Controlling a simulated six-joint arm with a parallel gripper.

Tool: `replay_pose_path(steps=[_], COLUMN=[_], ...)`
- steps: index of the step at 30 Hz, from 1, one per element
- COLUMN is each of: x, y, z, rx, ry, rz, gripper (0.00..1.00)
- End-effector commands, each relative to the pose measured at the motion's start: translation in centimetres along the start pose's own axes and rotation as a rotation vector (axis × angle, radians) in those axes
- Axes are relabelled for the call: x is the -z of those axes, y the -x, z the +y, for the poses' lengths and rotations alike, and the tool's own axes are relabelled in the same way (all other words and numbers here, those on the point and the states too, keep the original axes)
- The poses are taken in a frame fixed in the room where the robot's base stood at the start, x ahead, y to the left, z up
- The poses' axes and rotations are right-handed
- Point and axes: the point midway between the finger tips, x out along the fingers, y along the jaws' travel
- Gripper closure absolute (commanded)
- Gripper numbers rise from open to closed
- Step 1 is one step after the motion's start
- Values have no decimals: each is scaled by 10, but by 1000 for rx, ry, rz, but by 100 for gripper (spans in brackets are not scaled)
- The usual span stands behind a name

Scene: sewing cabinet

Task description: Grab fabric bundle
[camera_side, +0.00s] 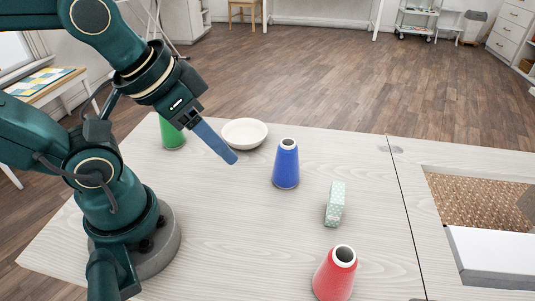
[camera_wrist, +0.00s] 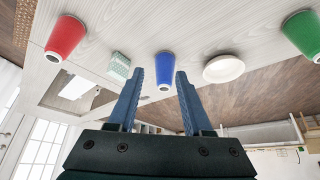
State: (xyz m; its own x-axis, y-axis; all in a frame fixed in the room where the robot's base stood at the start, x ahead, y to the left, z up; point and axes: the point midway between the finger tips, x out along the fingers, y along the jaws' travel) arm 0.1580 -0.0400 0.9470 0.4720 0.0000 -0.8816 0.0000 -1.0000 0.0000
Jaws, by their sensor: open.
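The fabric bundle (camera_side: 335,204) is a small mint-green block with white dots, standing on the pale wooden table in the side view. It also shows in the wrist view (camera_wrist: 119,65), to the left of my fingers. My gripper (camera_side: 232,158) is above the table at the left, well apart from the bundle. Its two blue fingers are spread, with nothing between them, as the wrist view (camera_wrist: 157,75) shows. The blue thread cone (camera_side: 286,167) stands between my gripper and the bundle in the side view.
A red cone (camera_side: 335,273) stands at the front, near the bundle. A white bowl (camera_side: 245,133) and a green cone (camera_side: 172,135) stand behind my gripper. A recessed opening with a white machine bed (camera_side: 492,254) lies at the right. The table between the bundle and my base is clear.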

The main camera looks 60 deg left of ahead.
Motion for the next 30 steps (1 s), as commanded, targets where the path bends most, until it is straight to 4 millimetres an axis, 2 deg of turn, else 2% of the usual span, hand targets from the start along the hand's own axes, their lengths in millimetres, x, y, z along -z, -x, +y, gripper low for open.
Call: replay_pose_path(steps=[2, 3, 5, 6, 7, 14, 17, 20, 25, 28, 30], x=[0, 0, 0, 0, 0, 0, 11, 42, 113, 150, 171], y=[0, 0, 0, 0, 0, 0, 0, 4, 7, 4, -1], z=[0, 0, 0, 0, 0, 0, -2, -10, -23, -18, -8], rx=[0, 0, 0, 0, 0, 0, 8, 47, 123, 124, 97], ry=[0, 0, 0, 0, 0, 4, 14, 3, -93, -186, -263], rz=[0, 0, 0, 0, 0, 2, 55, 198, 475, 607, 685], gripper=[50, 42, 19, 4, 0, 0, 0, 0, 0, 0, 0])
